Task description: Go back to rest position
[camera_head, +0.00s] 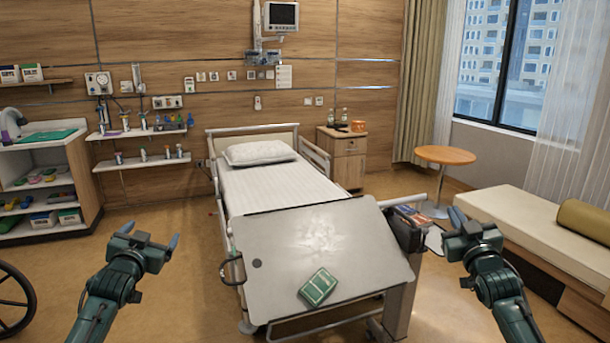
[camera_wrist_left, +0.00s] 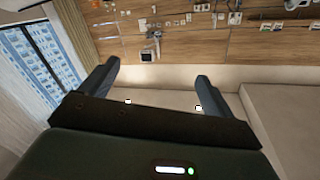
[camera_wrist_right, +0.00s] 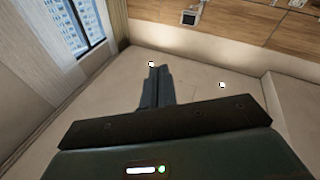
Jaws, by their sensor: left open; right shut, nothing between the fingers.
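My left gripper (camera_head: 152,235) is raised at the left of the head view, left of the overbed table, with its fingers apart and nothing between them. In the left wrist view its two fingers (camera_wrist_left: 156,73) stand wide apart. My right gripper (camera_head: 458,216) is raised at the right of the head view, right of the overbed table. In the right wrist view its fingers (camera_wrist_right: 158,73) are together with nothing held. Both grippers are clear of the furniture in the picture.
The overbed table (camera_head: 270,230) stands across the bed (camera_head: 262,190) between my arms, with a green packet (camera_head: 319,287) on its top. A side holder (camera_head: 412,222) is at its right edge. A wheel (camera_head: 14,300) shows at far left; a bench (camera_head: 515,215) stands at right.

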